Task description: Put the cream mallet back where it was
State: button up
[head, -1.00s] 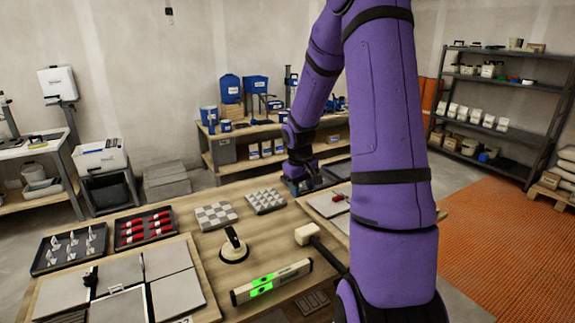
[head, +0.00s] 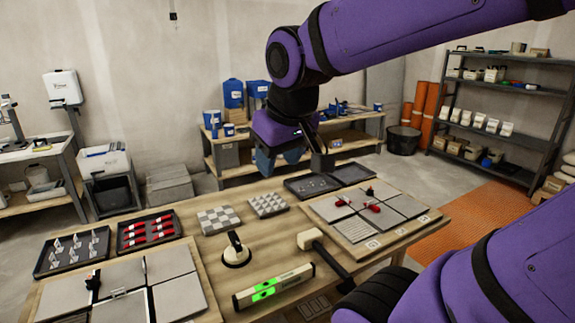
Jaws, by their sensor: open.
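The cream mallet (head: 311,239) lies on the wooden table, its pale head toward the table's middle and its dark handle running down to the right. My arm partly covers the handle's lower end. My gripper (head: 290,160) is open and empty, raised above the far side of the table, beyond the mallet and well apart from it. Its fingers point down near the dark trays at the back.
A level with green lights (head: 274,286) lies just in front of the mallet, and a suction cup (head: 236,250) stands left of it. A tile board (head: 372,215) with red pieces is at right. Checkered tile samples (head: 217,220) lie behind. Dark trays (head: 312,187) sit at the back edge.

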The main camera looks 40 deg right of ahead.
jog(key=shift+n+t+y, duration=0.3)
jog(key=shift+t+y, duration=0.1)
jog(key=shift+y, duration=0.1)
jog(key=s+a, duration=0.2)
jog(key=s, duration=0.1)
jog(key=s+r, duration=0.1)
jog(key=s, duration=0.1)
jog(key=shift+s+a, duration=0.1)
jog(key=shift+a, duration=0.3)
jog(key=shift+o, duration=0.4)
